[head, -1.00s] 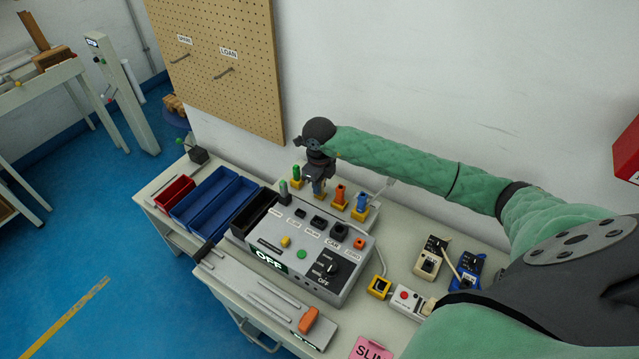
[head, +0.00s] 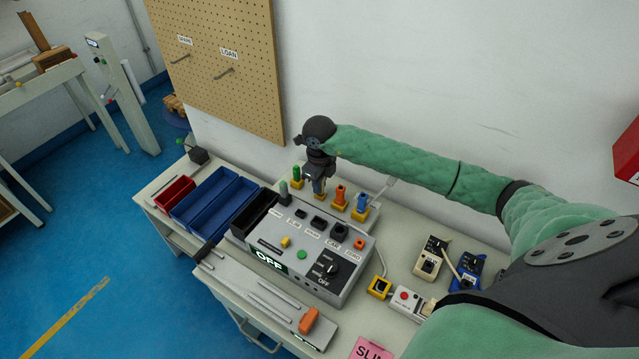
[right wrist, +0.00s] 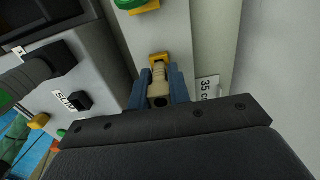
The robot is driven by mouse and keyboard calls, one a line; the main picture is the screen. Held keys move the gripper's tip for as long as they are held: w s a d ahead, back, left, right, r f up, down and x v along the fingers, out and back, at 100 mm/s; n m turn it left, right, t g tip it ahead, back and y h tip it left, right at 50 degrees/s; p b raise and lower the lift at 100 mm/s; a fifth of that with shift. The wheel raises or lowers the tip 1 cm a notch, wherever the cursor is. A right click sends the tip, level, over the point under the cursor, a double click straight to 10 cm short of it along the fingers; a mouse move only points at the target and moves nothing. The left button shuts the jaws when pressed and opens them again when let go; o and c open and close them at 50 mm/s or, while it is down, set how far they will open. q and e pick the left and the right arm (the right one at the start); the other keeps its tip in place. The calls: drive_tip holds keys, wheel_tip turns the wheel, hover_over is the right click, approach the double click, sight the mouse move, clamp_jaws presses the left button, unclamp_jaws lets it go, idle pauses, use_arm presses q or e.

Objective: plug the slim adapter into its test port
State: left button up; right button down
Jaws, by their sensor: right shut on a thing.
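My right gripper (head: 318,188) points down at the rack behind the grey test box. In the right wrist view its blue fingers (right wrist: 159,88) are shut on a beige adapter (right wrist: 158,84), which is upright at a yellow rack seat (right wrist: 159,57). Whether the adapter is still seated or slightly lifted I cannot tell. The SLIM test port (right wrist: 81,101) is a small black block on the test box, apart from the adapter; it also shows in the head view (head: 300,213). My left gripper is not in view.
The grey test box (head: 310,275) has several other ports, a dial and an OFF display. Green, orange (head: 340,195) and blue (head: 362,201) adapters stand in the rack close to my gripper. Red and blue bins (head: 222,205) are at left. The wall is close behind.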

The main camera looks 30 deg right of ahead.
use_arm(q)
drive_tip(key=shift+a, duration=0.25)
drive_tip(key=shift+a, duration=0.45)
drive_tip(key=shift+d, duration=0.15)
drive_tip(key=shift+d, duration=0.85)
